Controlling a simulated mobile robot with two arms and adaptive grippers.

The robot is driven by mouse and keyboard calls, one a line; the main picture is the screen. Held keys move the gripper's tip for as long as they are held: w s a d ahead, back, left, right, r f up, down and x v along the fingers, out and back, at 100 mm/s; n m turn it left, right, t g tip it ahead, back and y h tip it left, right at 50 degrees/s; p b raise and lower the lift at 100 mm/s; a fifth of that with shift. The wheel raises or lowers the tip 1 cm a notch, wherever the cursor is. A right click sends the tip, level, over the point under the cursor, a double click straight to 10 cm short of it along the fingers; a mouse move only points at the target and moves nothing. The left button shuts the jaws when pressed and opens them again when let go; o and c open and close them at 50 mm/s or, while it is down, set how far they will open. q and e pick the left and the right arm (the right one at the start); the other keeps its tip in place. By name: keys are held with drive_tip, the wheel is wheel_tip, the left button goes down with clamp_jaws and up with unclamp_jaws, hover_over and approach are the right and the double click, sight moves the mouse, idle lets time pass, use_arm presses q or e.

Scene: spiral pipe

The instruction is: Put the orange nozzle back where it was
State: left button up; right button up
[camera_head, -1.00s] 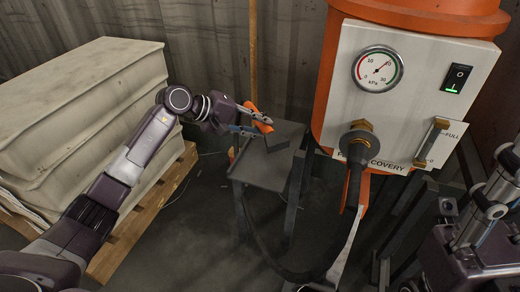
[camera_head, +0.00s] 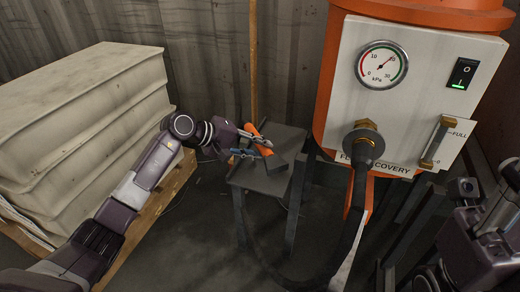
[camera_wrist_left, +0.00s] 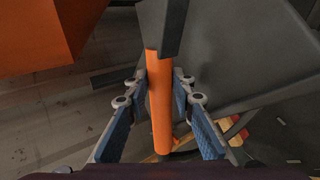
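The orange nozzle (camera_head: 254,133) is a slanted orange tube in my left gripper (camera_head: 257,149), over the small dark metal stand (camera_head: 248,180) left of the orange machine. In the left wrist view the nozzle (camera_wrist_left: 159,105) runs between the two blue-padded fingers, whose tips close on its sides. A dark end piece (camera_wrist_left: 172,28) extends from its far end, over the grey stand top. Whether that end touches the stand is hard to tell. My right arm shows at the right edge; its fingers do not show.
The orange machine (camera_head: 323,105) has a white panel (camera_head: 420,75) with a gauge, switch and thick dark hose (camera_head: 352,195) hanging to the floor. Stacked pale sacks (camera_head: 80,110) lie on a wooden pallet (camera_head: 150,215) at left. A corrugated wall stands close behind.

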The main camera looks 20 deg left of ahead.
use_arm(q)
drive_tip(key=o, duration=0.4)
drive_tip(key=shift+c, duration=0.2)
drive_tip(key=shift+r, duration=0.1)
